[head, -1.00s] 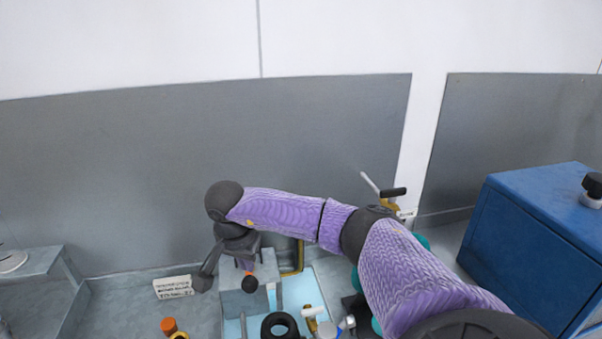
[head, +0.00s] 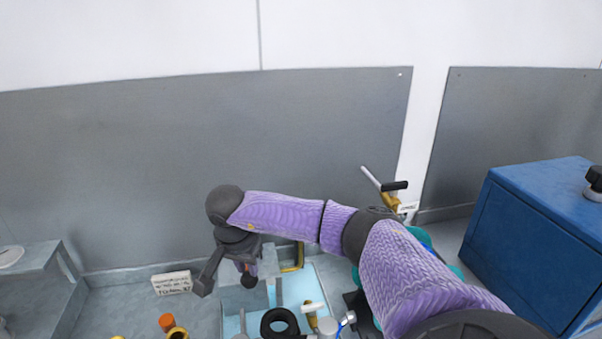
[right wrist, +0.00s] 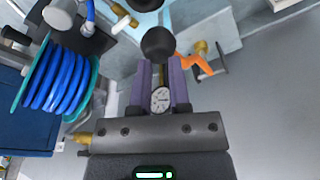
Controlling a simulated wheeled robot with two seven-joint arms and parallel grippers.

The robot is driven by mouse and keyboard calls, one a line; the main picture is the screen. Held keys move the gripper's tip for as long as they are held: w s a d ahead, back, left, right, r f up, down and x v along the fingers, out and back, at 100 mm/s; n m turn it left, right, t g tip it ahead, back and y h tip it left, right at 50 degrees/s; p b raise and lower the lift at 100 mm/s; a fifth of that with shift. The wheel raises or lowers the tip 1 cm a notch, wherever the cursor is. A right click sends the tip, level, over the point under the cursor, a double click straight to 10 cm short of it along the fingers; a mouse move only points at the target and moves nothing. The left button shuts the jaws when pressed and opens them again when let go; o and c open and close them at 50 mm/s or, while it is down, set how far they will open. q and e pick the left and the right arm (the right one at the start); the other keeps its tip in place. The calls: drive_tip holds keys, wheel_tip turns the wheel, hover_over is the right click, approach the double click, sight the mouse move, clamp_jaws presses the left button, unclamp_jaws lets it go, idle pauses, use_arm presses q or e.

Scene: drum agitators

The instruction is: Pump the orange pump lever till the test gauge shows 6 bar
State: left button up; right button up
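My right gripper (head: 247,267) hangs over the pump area in the head view, pointing down. In the right wrist view its two purple fingers (right wrist: 160,66) stand apart with a gap between them. A black ball knob (right wrist: 158,43) lies right at the fingertips; I cannot tell whether they touch it. It also shows below the gripper in the head view (head: 249,281). The orange lever (right wrist: 198,64) runs from beside the knob to a brass fitting. The white test gauge (right wrist: 160,98) shows through the finger gap, its reading too small to tell. My left gripper is out of view.
A blue hose reel (right wrist: 52,82) is at left in the wrist view. In the head view, a blue cabinet (head: 530,215) stands right, a light-blue tray (head: 318,287) lies under my arm, and a white label (head: 171,283) and an orange knob (head: 167,321) are left.

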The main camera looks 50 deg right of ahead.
wheel_tip(320, 180, down, 12)
drive_tip(key=b, duration=0.8)
wheel_tip(320, 180, up, 14)
drive_tip(key=p, duration=1)
drive_tip(key=shift+w+r+p, duration=0.15)
drive_tip(key=shift+p, duration=0.25)
drive_tip(key=shift+r, duration=0.3)
drive_tip(key=shift+a+f, duration=0.1)
drive_tip(key=shift+f, duration=0.15)
